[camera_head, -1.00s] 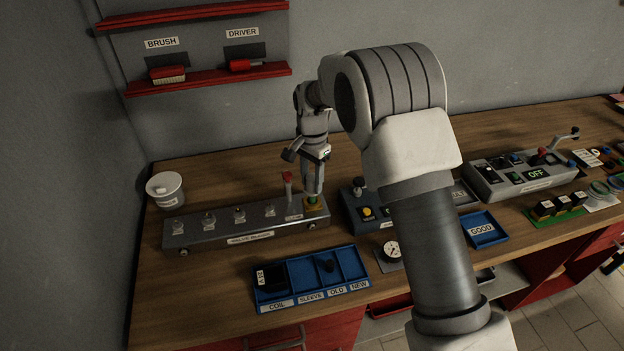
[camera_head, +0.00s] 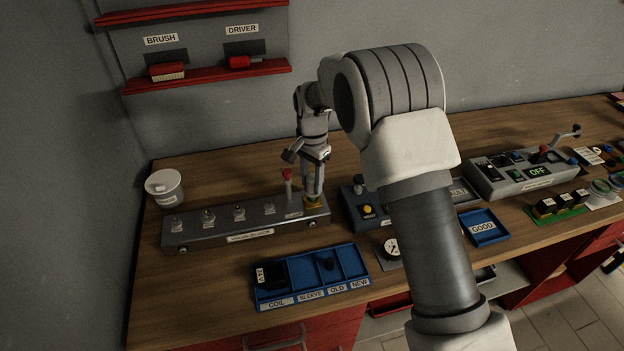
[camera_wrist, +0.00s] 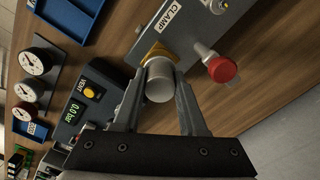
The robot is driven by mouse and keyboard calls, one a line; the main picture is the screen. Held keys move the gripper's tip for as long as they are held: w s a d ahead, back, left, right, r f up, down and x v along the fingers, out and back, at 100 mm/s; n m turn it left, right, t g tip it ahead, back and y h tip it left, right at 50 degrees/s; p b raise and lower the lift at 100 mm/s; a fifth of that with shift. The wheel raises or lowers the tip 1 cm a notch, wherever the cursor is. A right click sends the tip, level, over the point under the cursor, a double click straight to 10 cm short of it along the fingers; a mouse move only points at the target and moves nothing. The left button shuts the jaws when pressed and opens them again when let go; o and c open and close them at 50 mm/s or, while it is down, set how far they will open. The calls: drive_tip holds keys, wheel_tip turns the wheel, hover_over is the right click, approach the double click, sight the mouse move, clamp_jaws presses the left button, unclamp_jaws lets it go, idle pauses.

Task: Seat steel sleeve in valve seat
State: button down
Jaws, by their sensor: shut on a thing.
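The steel sleeve (camera_wrist: 160,80) is a plain silver cylinder between my two fingers in the wrist view. My gripper (camera_wrist: 160,88) is shut on it, and it also shows in the head view (camera_head: 312,192), pointing down at the right end of the grey valve block (camera_head: 220,228). The sleeve stands over the yellow valve seat (camera_wrist: 154,50), whose edge shows past it. The sleeve hides the seat's opening, so I cannot tell how deep it sits. In the head view my fingers mostly cover sleeve and seat.
A red-knobbed clamp lever (camera_wrist: 222,69) stands close beside my gripper. A gauge box with a yellow button (camera_head: 366,208) is just right of the block. A blue parts tray (camera_head: 311,277) lies in front and a white tub (camera_head: 165,187) stands at the left.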

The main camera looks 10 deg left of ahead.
drive_tip(key=shift+f, duration=0.1)
idle(0.3)
drive_tip(key=shift+f+b, duration=0.5)
drive_tip(key=shift+f, duration=0.2)
drive_tip(key=shift+f, duration=0.3)
drive_tip(key=shift+f+b, duration=0.1)
drive_tip(key=shift+b, duration=0.2)
drive_tip(key=shift+c, duration=0.3)
unclamp_jaws()
idle(0.4)
